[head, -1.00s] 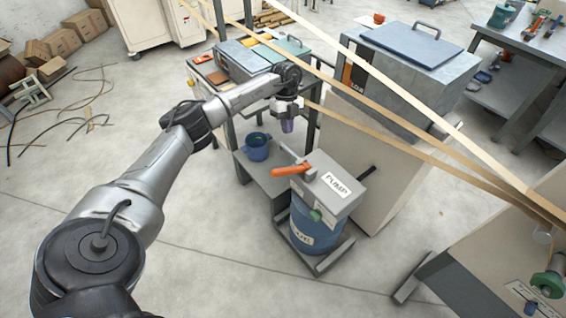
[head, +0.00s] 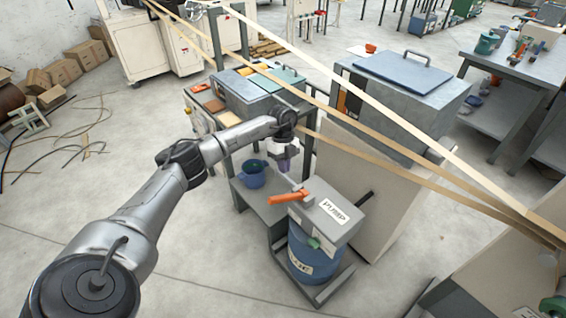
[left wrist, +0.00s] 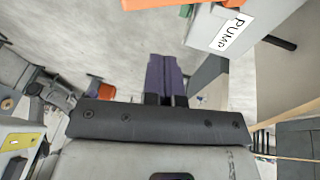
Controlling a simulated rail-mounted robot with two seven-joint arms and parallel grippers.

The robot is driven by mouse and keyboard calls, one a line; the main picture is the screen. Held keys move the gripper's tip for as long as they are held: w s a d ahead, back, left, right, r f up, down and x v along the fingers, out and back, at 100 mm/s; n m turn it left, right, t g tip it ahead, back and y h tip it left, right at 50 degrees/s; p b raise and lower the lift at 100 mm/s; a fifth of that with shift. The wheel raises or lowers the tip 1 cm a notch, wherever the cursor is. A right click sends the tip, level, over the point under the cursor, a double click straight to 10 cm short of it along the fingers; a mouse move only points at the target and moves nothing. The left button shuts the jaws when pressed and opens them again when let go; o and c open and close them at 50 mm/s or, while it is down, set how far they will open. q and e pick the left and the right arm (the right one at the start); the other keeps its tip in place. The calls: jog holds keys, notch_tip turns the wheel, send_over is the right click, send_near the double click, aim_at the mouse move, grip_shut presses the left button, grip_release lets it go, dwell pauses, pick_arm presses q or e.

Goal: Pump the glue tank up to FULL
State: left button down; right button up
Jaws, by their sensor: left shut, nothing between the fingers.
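The pump (head: 322,212) is a grey box labelled PUMP on top of a blue glue drum (head: 312,258). Its orange handle (head: 289,196) sticks out to the left, slightly tilted. In the left wrist view the orange handle (left wrist: 155,3) and the pump box (left wrist: 222,30) show at the top edge. My left gripper (head: 284,166) is shut and empty, pointing down, behind and above the handle and apart from it. Its purple fingers (left wrist: 164,78) are together in the left wrist view. No fill gauge can be read. My right gripper is not in view.
A blue pot (head: 252,173) stands on a low grey shelf (head: 262,203) left of the pump. Tan paper strips (head: 420,165) run diagonally above and behind the pump. A grey lidded tank (head: 400,90) stands behind.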

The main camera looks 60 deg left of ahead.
aim_at(280, 199)
pick_arm(q)
jog(key=x, duration=0.2)
jog(key=b+x, duration=0.1)
jog(key=x, duration=0.2)
jog(key=s+x, duration=0.1)
jog(key=x, duration=0.2)
jog(key=shift+a+b, duration=0.3)
jog(key=shift+s+f, duration=0.35)
jog(key=shift+f, duration=0.15)
